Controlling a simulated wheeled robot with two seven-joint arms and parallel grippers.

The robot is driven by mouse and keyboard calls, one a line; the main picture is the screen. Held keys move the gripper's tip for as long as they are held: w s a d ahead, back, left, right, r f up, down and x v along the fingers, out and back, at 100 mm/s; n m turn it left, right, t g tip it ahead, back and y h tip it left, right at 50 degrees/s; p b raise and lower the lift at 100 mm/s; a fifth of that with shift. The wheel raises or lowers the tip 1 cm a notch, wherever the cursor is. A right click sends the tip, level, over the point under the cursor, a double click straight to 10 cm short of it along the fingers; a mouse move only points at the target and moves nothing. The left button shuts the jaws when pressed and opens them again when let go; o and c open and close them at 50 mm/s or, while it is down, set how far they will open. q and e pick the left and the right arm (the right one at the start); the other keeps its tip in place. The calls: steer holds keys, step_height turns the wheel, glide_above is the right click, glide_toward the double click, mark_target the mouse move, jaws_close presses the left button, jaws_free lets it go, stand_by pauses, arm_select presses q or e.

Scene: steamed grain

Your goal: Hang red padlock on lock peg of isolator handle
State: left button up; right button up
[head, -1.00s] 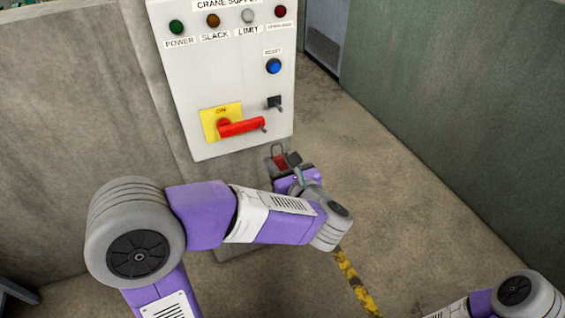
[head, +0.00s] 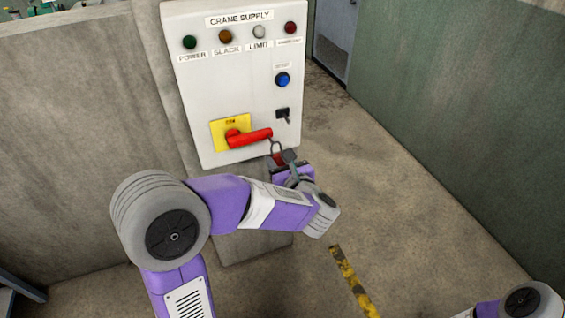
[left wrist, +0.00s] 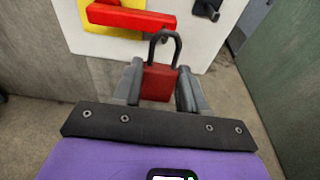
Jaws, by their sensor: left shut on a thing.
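The red padlock (left wrist: 159,84) is held between the fingers of my left gripper (left wrist: 160,92), with its dark shackle (left wrist: 165,42) pointing up. In the head view my left gripper (head: 284,162) is just below the isolator handle, and the padlock body is mostly hidden there. The red isolator handle (head: 250,137) lies nearly level on a yellow plate (head: 222,134) on the panel. In the left wrist view the handle (left wrist: 128,18) is just above and left of the shackle. The shackle top appears close to the handle's right end; I cannot tell if they touch. The peg is not clear. My right gripper is not in view.
The white crane supply panel (head: 208,80) carries several lamps, a blue button (head: 282,79) and a black switch (head: 283,114). A concrete wall (head: 80,130) is at left and a green wall (head: 450,100) at right. The floor right of the panel is clear.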

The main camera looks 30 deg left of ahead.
arm_select(q)
steer(key=shift+r+p+x, duration=0.15)
steer(key=shift+p+x, duration=0.15)
steer(key=shift+x, duration=0.5)
steer(key=shift+r+p+x, duration=0.2)
steer(key=shift+p+x, duration=0.05)
steer(key=shift+x, duration=0.5)
steer(key=shift+w+a+f+b, duration=0.2)
steer(key=shift+a+f+b, duration=0.1)
steer(key=shift+f+b, duration=0.3)
steer(key=shift+w+a+f+b, duration=0.15)
steer(key=shift+w+a+b, duration=0.1)
steer(key=shift+b, duration=0.75)
steer(key=o, duration=1.2)
